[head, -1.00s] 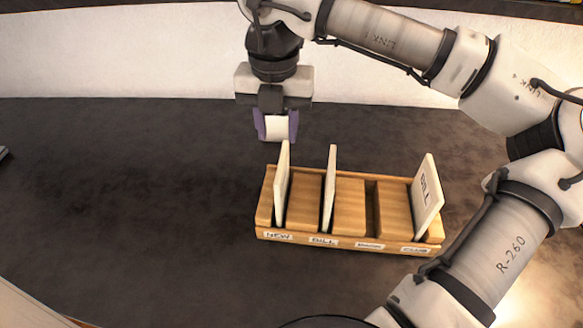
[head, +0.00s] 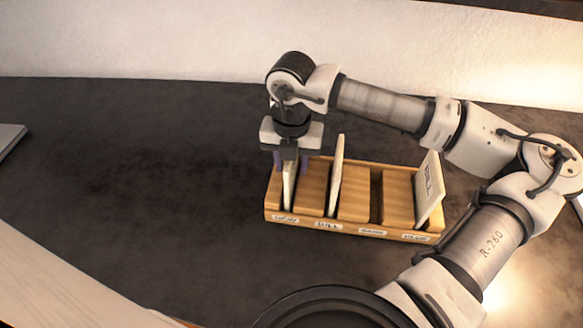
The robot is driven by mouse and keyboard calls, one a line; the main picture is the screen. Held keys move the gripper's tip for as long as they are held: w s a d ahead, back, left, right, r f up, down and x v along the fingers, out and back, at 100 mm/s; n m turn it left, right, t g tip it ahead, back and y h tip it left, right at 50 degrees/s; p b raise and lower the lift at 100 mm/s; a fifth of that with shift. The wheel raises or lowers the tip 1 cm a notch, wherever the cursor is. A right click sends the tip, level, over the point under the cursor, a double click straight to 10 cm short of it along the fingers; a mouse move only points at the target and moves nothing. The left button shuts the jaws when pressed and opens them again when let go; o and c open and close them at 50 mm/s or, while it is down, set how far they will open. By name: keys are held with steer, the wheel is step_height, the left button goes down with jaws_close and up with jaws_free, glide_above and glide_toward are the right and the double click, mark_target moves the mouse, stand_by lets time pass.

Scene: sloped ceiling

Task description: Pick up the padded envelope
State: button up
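Three pale, flat, envelope-like pieces stand in a wooden rack (head: 352,227). One (head: 289,188) is in the leftmost slot, one (head: 335,178) in the second slot, and one marked "BILL" (head: 429,192) leans in the rightmost slot. Nothing in view shows which is the padded envelope. My gripper (head: 290,167) points down over the leftmost piece. Its purple fingers are apart, one on each side of that piece's upper part. The gripper hides the piece's top edge. I see no clear contact.
The rack's front has small labels, and its third slot looks empty. The dark tabletop (head: 130,180) is clear to the left. A grey flat object (head: 10,138) is at the left edge. A white wall (head: 180,40) stands behind.

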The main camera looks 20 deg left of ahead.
steer(key=shift+f, duration=0.35)
steer(key=shift+c, duration=0.3)
jaws_close()
steer(key=shift+r, duration=0.15)
step_height(320, 180, up, 20)
steer(key=b, duration=0.3)
steer(key=shift+r, duration=0.1)
stand_by(0.4)
